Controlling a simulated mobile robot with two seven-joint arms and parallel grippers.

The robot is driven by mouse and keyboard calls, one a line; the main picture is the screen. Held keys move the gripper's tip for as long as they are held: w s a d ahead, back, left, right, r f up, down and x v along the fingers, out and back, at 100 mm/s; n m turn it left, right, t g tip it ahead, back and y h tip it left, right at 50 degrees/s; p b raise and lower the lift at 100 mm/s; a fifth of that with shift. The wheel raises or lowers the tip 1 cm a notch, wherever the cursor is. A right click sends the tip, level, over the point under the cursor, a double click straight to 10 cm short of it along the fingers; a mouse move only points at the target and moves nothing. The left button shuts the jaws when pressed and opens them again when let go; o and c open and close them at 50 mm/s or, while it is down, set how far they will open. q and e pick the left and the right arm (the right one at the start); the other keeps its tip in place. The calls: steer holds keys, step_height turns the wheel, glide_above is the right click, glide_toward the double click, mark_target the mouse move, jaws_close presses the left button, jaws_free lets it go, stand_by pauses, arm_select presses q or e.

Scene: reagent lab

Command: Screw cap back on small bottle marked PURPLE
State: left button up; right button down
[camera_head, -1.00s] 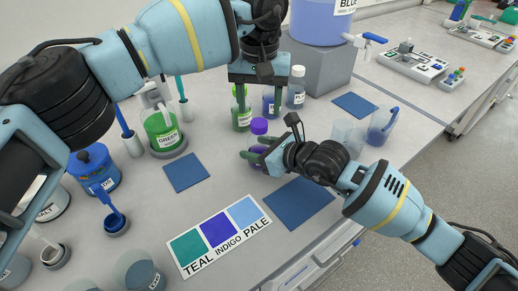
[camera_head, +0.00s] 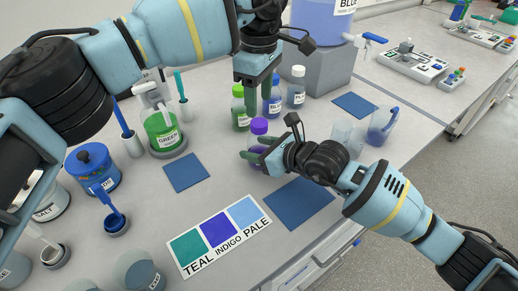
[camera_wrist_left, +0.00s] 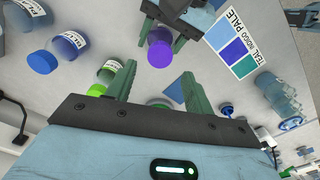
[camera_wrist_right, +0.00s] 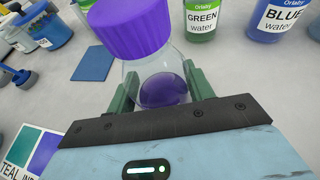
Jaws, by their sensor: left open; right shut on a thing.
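The small bottle (camera_wrist_right: 160,82) is clear with purple liquid inside. Its purple cap (camera_head: 259,126) sits on top; it also shows in the left wrist view (camera_wrist_left: 160,53) and fills the top of the right wrist view (camera_wrist_right: 130,25). I cannot tell how tight the cap is. My right gripper (camera_head: 254,151) is shut around the bottle's body, holding it upright or nearly so. My left gripper (camera_head: 258,104) points down just above the cap, open and empty, its fingers apart on either side in the left wrist view (camera_wrist_left: 160,85). The bottle's label is not visible.
Green-capped (camera_head: 240,108), blue-capped (camera_head: 272,98) and white-capped (camera_head: 296,88) bottles stand close behind my left gripper. A blue mat (camera_head: 299,204) lies in front, beside the colour card (camera_head: 219,236).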

mark_target(259, 122)
arm_select(q)
steer(key=n, duration=0.3)
steer(key=shift+r, duration=0.2)
steer(key=n, duration=0.4)
steer(key=shift+r+n, duration=0.3)
steer(key=shift+n, duration=0.1)
steer(key=n, duration=0.4)
steer(key=shift+r+n, duration=0.25)
steer(key=shift+n, duration=0.05)
steer(key=n, duration=0.4)
steer(key=shift+r, duration=0.25)
steer(key=shift+n, duration=0.3)
steer(key=shift+f, duration=0.1)
steer(key=shift+f, duration=3.95)
steer(key=shift+c, duration=0.2)
